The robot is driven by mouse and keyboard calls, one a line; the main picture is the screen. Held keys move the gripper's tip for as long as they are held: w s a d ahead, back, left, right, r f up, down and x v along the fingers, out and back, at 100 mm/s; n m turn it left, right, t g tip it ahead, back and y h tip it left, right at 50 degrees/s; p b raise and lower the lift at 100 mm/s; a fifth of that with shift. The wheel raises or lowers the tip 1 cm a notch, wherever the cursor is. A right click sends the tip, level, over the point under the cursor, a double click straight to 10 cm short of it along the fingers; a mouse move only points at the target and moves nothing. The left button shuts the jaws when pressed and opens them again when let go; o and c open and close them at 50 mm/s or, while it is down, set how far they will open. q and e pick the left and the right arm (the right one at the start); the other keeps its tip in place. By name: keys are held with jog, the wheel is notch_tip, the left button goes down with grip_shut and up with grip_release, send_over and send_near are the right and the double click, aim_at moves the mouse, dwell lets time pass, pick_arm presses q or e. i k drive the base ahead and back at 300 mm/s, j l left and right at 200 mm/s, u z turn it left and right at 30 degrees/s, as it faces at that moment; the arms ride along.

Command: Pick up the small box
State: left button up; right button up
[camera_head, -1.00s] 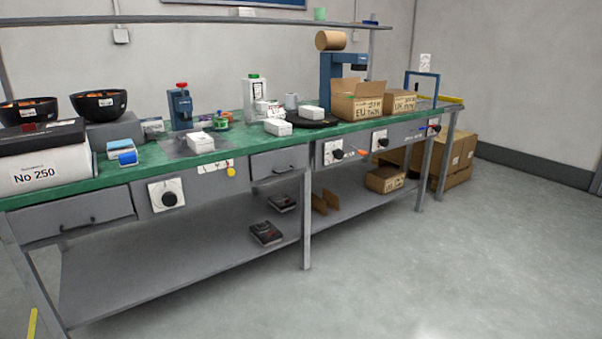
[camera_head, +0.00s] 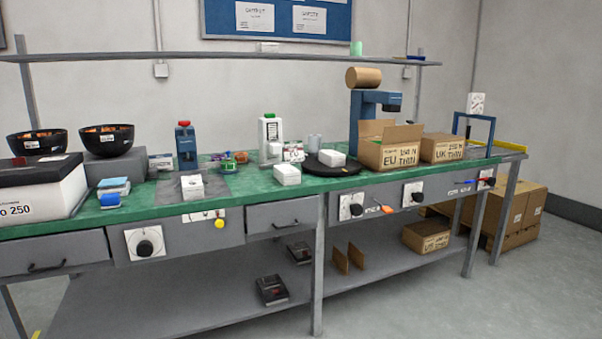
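Several small white boxes sit on the green-topped workbench (camera_head: 245,200). One small white box (camera_head: 192,187) is on a grey mat at the left middle. A second white box (camera_head: 287,174) is near the bench's centre. A third white box (camera_head: 332,158) rests on a black round plate (camera_head: 318,168). I cannot tell which of them the task means. Neither of my grippers shows in the head view.
Open cardboard box EU (camera_head: 386,152) and box UK (camera_head: 442,148) stand at the right. Floor (camera_head: 430,300) in front is clear.

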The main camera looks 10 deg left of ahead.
aim_at(287, 174)
jog(key=i+l, duration=0.45)
jog(key=l, duration=0.25)
jog(key=i+l, duration=0.25)
jog(key=l+u, duration=0.05)
jog(key=l, duration=0.05)
